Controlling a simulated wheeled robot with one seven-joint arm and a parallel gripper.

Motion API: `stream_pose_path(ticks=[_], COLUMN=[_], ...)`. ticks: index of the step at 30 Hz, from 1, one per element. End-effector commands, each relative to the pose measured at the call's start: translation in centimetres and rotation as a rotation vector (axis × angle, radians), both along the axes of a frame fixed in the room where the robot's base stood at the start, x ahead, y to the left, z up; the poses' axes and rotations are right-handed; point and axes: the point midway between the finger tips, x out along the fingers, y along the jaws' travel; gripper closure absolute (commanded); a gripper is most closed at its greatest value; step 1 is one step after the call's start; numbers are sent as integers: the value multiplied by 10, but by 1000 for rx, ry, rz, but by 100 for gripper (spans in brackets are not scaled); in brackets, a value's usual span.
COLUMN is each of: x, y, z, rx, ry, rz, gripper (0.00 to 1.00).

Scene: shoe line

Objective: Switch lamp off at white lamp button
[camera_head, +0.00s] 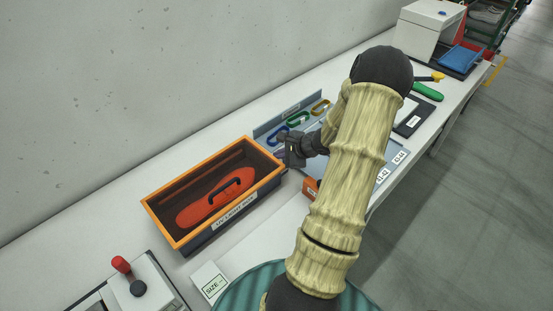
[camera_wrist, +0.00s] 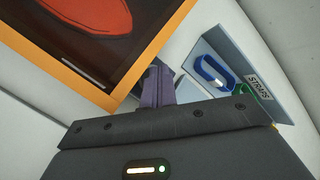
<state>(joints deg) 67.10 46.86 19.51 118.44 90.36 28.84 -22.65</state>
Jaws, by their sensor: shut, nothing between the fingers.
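I cannot make out a white lamp button or a lamp in either view. My gripper (camera_head: 290,152) is over the table, close to the right end of the orange-rimmed bin. It is shut and empty. In the wrist view its closed fingers (camera_wrist: 155,84) point towards the gap between the bin's orange rim and the grey strap holder. My arm hides part of the table behind it.
The orange-rimmed bin (camera_head: 160,218) holds a red sole (camera_head: 208,203) with a dark handle. The strap holder (camera_head: 272,124) has several coloured loops. A control box with a red knob (camera_head: 121,265) stands front left; a white machine (camera_head: 424,30) stands far right.

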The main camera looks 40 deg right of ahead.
Motion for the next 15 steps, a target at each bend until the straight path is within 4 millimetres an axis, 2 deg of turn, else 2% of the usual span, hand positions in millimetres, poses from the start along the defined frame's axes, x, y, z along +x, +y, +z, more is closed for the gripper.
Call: stream_pose_path(ticks=[15], x=[0], y=[0], z=[11], rx=[-1], ry=[0], rz=[0], gripper=[100])
